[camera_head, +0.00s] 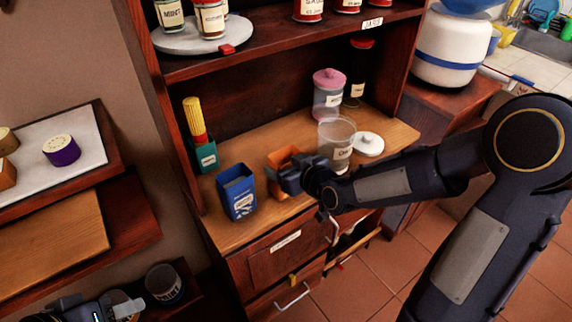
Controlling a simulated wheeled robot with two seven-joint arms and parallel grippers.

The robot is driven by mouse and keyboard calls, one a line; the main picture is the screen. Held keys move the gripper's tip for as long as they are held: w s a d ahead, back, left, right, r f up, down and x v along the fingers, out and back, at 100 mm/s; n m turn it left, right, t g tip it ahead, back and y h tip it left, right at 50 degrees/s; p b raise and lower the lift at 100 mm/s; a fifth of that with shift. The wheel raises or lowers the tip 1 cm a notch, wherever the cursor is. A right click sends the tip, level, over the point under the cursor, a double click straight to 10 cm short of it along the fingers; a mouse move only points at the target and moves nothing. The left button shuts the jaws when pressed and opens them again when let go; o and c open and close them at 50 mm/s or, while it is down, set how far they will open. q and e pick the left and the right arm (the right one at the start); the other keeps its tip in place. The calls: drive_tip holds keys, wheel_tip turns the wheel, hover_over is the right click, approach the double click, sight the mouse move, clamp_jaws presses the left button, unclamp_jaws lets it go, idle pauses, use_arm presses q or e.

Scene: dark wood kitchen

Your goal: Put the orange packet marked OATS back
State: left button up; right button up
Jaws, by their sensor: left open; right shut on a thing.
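The orange packet (282,157) is on the wooden counter of the cabinet, largely hidden behind my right gripper (287,180). The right gripper reaches in from the right and is shut on the packet. I cannot read the packet's label from here, nor tell whether its base touches the counter. My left gripper (128,306) is open at the bottom left, low and away from the cabinet.
A blue packet (238,196) stands just left of the orange one. A green box (204,156) holds yellow sticks. A clear jar (337,143), white lid (368,144) and pink-lidded jar (328,95) stand to the right. A drawer (288,255) is below; a dark cup (164,284) is near my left gripper.

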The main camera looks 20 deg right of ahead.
drive_tip(key=shift+f, duration=0.15)
drive_tip(key=o, duration=1.1)
drive_tip(key=shift+r+p, duration=0.3)
drive_tip(key=shift+r, duration=0.05)
drive_tip(key=s+d+r+m+g+h+p, duration=0.15)
drive_tip(key=s+d, duration=0.25)
drive_tip(key=s, duration=0.4)
drive_tip(key=s+d+r+m+g+h, duration=0.1)
drive_tip(key=s+d+r+m+h, duration=0.15)
drive_tip(key=s+d, duration=0.4)
drive_tip(key=s+a+g+y, duration=0.1)
drive_tip(key=s, duration=0.3)
drive_tip(key=s+a+m+g+y, duration=0.1)
drive_tip(key=s+a+g, duration=0.1)
drive_tip(key=s, duration=0.3)
drive_tip(key=s+a+r+g+y, duration=0.1)
drive_tip(key=s, duration=0.3)
drive_tip(key=shift+s+a+m+g, duration=0.2)
drive_tip(key=shift+a+m+g, duration=0.05)
drive_tip(key=shift+a+m, duration=0.1)
